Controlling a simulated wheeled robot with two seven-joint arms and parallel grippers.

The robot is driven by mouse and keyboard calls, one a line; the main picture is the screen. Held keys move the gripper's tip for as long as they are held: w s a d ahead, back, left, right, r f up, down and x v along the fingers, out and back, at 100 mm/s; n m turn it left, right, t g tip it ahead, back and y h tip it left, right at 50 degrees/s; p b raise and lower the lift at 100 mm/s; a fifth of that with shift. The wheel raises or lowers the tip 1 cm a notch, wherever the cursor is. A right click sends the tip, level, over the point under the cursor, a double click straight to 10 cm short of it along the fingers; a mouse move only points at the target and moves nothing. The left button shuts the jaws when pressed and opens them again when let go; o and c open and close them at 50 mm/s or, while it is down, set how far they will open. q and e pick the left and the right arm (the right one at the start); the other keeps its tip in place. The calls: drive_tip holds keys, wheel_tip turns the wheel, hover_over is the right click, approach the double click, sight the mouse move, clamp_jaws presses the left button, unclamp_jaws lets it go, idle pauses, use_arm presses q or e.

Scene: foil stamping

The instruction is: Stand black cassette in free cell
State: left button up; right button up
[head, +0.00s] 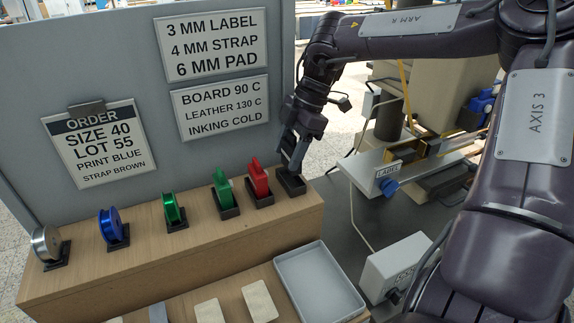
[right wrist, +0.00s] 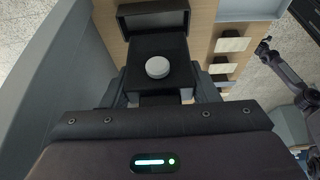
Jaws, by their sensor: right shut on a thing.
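My right gripper (head: 292,158) reaches down at the right end of the wooden shelf. It is shut on the black cassette (right wrist: 145,48), a dark block with a pale round knob, which shows between its fingers in the right wrist view. In the head view the cassette is mostly hidden by the fingers. A black open cell (head: 291,184) lies right below the gripper; its rim also shows beyond the cassette in the right wrist view (right wrist: 151,25). I cannot tell whether the cassette touches the cell. A dark arm, probably my left, shows at the right wrist view's edge; its gripper (right wrist: 265,47) is small.
Cells to the left hold red (head: 259,178), green (head: 223,188), darker green (head: 174,209), blue (head: 112,226) and silver (head: 46,243) pieces. A grey panel (head: 130,75) with signs stands behind. A grey tray (head: 320,283) and pale blocks lie in front; a machine stands at right.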

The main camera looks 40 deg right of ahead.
sight(288, 161)
drive_tip(key=shift+f, duration=0.4)
drive_tip(key=shift+w+f, duration=0.15)
drive_tip(key=shift+f, duration=0.2)
wheel_tip(288, 161, down, 3)
drive_tip(key=shift+w+f+p, duration=0.1)
drive_tip(key=shift+f+p, duration=0.05)
drive_tip(key=shift+p, duration=0.2)
drive_tip(key=shift+f, duration=0.2)
drive_tip(key=o, duration=1)
drive_tip(key=shift+r, duration=0.1)
drive_tip(key=shift+o, duration=0.2)
drive_tip(key=shift+r, duration=0.3)
drive_tip(key=shift+o, duration=0.3)
drive_tip(key=shift+w+d+r, duration=0.15)
drive_tip(key=shift+d+r, duration=0.05)
drive_tip(key=shift+r, duration=0.05)
drive_tip(key=v, duration=0.3)
drive_tip(key=b+v, duration=0.1)
drive_tip(key=v, duration=0.1)
drive_tip(key=shift+s+r, duration=0.3)
drive_tip(key=shift+s, duration=0.05)
drive_tip(key=shift+d+r, duration=0.25)
drive_tip(key=shift+r, duration=0.2)
use_arm(q)
drive_tip(key=shift+w+f, duration=0.15)
drive_tip(key=shift+w, duration=0.25)
